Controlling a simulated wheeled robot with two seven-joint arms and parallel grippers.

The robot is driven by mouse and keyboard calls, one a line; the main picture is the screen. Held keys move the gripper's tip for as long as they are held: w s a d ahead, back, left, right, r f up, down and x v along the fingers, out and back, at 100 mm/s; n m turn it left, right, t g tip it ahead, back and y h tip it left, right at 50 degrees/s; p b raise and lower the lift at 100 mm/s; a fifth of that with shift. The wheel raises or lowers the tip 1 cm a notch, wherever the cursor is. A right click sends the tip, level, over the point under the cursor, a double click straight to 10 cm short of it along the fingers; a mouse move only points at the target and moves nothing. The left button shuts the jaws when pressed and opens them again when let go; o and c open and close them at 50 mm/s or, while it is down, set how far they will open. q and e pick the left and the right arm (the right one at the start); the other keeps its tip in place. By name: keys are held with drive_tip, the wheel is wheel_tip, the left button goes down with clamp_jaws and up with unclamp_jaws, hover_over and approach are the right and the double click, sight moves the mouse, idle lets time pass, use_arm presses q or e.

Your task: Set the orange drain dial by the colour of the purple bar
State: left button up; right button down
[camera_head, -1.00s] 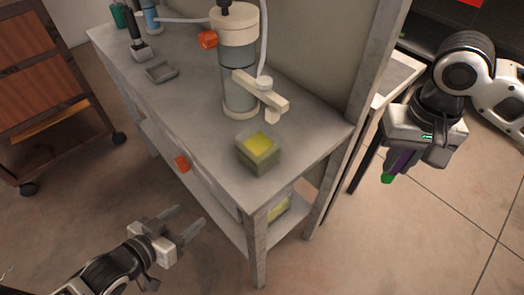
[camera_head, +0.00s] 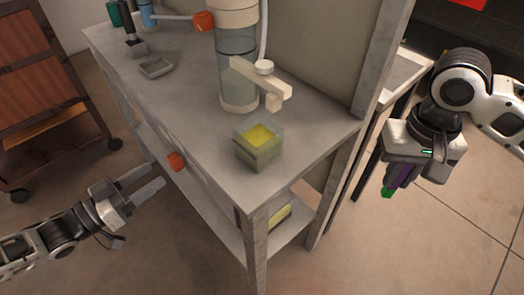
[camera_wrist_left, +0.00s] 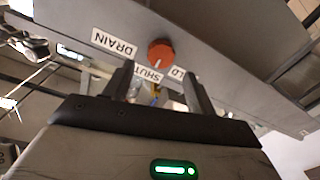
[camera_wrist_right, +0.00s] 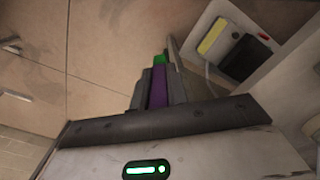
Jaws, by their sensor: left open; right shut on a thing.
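The orange drain dial (camera_head: 175,161) is on the bench's front face. In the left wrist view the dial (camera_wrist_left: 160,53) has a white mark pointing toward the SHUT label (camera_wrist_left: 148,74). The labels look upside down; a DRAIN label (camera_wrist_left: 113,40) is to the left and a partly hidden one ends in "LD" (camera_wrist_left: 178,73). My left gripper (camera_head: 156,176) is open and empty, just short of the dial, which shows beyond its two fingers. My right gripper (camera_head: 396,180) is shut on the purple bar (camera_head: 402,176), off the bench's right side. The bar's end (camera_wrist_right: 160,58) is green.
A wooden cart (camera_head: 45,80) stands at the left.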

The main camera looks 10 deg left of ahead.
sight(170, 164)
use_arm(q)
drive_tip(key=x, duration=0.5)
drive_tip(key=shift+w+d+b, duration=0.1)
drive_tip(key=shift+b, duration=0.25)
drive_tip(key=c, duration=1)
